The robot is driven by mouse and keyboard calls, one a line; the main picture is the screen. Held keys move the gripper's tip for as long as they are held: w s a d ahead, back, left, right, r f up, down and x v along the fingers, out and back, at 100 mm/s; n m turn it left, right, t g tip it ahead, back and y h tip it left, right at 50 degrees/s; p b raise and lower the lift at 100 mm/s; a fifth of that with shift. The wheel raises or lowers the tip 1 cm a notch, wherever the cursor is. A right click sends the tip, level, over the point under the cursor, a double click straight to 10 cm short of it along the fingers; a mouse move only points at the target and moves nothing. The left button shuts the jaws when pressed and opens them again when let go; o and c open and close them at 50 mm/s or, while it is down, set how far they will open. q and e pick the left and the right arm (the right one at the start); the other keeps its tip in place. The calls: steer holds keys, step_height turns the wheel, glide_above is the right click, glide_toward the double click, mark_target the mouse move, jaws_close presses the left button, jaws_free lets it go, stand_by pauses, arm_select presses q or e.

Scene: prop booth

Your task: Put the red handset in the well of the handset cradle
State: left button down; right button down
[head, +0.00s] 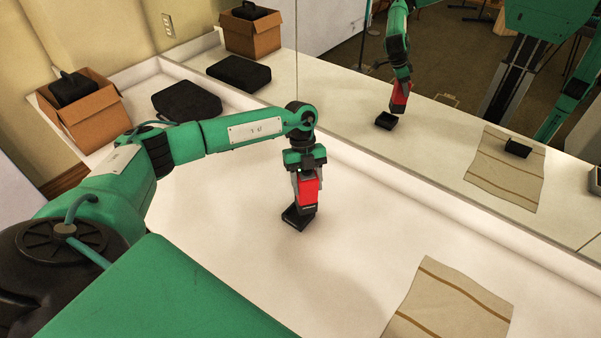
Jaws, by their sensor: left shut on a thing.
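My left gripper (306,172) is shut on the red handset (308,190) and holds it upright. The black handset cradle (297,218) sits on the white table directly below. The handset's lower end overlaps the cradle's back right part in the picture. In the mirror, the reflected handset shows above and a little to one side of the reflected cradle. I cannot tell whether they touch. The well is mostly hidden behind the handset. My right gripper is not in view.
A striped cloth (450,305) lies at the front right; a small black object shows on its reflection. A mirror (455,110) stands along the table's far right edge. A black case (187,99) and a cardboard box (88,118) stand at the back left.

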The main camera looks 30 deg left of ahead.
arm_select(q)
steer(key=n, duration=0.2)
steer(key=a+n+t, duration=0.1)
steer(key=a+n+t+h+p, duration=0.1)
steer(key=n, duration=0.1)
steer(key=shift+w+n, duration=0.2)
steer(key=shift+n, duration=0.1)
steer(key=shift+w+a+f+n+t, duration=0.15)
steer(key=shift+a+n+t, duration=0.15)
steer(key=shift+n, duration=0.4)
steer(key=shift+f, duration=0.1)
steer(key=shift+f+b, duration=1.55)
steer(key=shift+f, duration=0.3)
steer(key=shift+f+p, duration=0.25)
steer(key=shift+p, duration=0.05)
steer(key=shift+f, duration=0.25)
